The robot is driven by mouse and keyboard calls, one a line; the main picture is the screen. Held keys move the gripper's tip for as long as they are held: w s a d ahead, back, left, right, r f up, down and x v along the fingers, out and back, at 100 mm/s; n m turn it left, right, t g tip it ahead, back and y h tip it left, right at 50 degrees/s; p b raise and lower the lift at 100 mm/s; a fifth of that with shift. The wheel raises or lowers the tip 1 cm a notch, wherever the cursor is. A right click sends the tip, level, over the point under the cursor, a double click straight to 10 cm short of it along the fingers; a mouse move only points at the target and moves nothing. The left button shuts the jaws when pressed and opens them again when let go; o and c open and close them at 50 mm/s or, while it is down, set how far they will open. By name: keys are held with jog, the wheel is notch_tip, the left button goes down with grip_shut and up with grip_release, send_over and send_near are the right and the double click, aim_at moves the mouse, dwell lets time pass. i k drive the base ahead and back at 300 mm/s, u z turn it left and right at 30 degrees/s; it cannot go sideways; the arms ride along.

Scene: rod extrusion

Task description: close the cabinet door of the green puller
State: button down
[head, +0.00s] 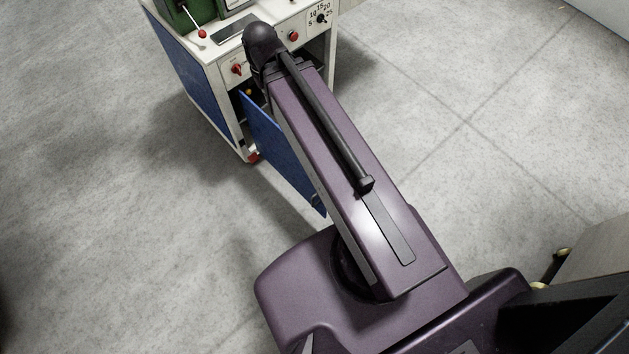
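The puller's white cabinet (220,72) stands at the top of the head view, with a blue side panel (184,70) and green machine parts (180,15) on its top. Its blue cabinet door (282,150) is swung open and sticks out from the front toward me. My arm covers part of the door and much of the dark cabinet opening (240,103). My gripper is not in view; the far end of my arm reaches to the cabinet front. I cannot tell whether anything of mine touches the door.
The front panel has red knobs (293,36) and a dial (321,18). A red-knobbed lever (202,34) rises by the green parts. Grey floor (480,130) is clear left and right of the cabinet. A pale surface (596,262) stands at the lower right.

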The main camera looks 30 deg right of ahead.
aim_at(271, 143)
jog(key=u, duration=0.25)
jog(key=k, duration=1.1)
jog(key=z, duration=0.35)
